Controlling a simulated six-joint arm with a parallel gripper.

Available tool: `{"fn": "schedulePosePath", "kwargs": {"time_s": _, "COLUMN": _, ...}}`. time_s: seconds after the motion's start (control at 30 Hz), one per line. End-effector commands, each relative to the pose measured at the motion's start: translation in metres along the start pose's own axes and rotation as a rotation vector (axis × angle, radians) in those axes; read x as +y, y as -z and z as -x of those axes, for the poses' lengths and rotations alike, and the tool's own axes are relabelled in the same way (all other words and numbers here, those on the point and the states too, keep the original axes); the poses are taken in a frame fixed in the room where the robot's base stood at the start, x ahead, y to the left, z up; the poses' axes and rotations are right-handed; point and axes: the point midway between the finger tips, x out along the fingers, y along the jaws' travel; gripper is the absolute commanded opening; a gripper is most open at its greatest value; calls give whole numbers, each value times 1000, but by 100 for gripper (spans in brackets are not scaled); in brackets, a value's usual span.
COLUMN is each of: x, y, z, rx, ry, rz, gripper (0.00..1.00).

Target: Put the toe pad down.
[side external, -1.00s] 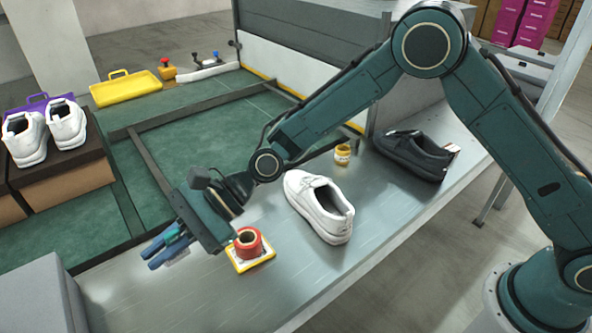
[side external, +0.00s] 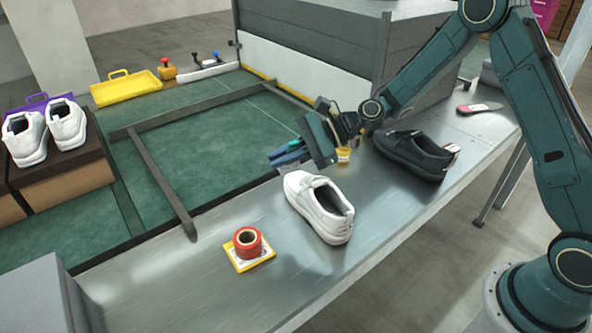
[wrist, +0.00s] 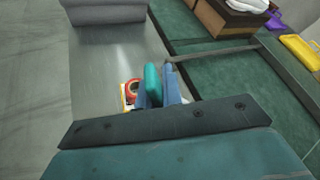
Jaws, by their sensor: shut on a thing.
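My gripper (side external: 288,156) is over the back edge of the metal bench, behind the white shoe's toe, with its fingers pointing left in the side view. Its blue fingers are shut on a small teal pad, which I take to be the toe pad (side external: 293,145). The toe pad (wrist: 152,85) also shows in the wrist view, upright against the blue finger of my gripper (wrist: 156,88). The pad is in the air, apart from the bench. The white shoe (side external: 318,206) stands on the bench just below and right of the fingers.
A red tape roll (side external: 248,243) sits on a yellow-edged card (side external: 262,261). A black shoe (side external: 414,154) stands to the right, a yellow jar (side external: 343,155) beside my gripper. A red-and-grey sole piece (side external: 480,107) lies at the far end. The bench (side external: 180,275) is clear left of the card.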

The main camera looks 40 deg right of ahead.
Motion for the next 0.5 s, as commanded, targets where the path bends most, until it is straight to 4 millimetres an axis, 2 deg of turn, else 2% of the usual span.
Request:
{"fn": "schedulePosePath", "kwargs": {"time_s": 0.03, "x": -4, "y": 8, "z": 15, "rx": 11, "ry": 24, "rz": -14, "gripper": 0}}
{"fn": "schedulePosePath", "kwargs": {"time_s": 0.2, "x": -13, "y": 31, "z": 58, "rx": 40, "ry": 90, "rz": -45, "gripper": 0}}
{"fn": "schedulePosePath", "kwargs": {"time_s": 0.5, "x": -17, "y": 64, "z": 133, "rx": 88, "ry": 210, "rz": -103, "gripper": 0}}
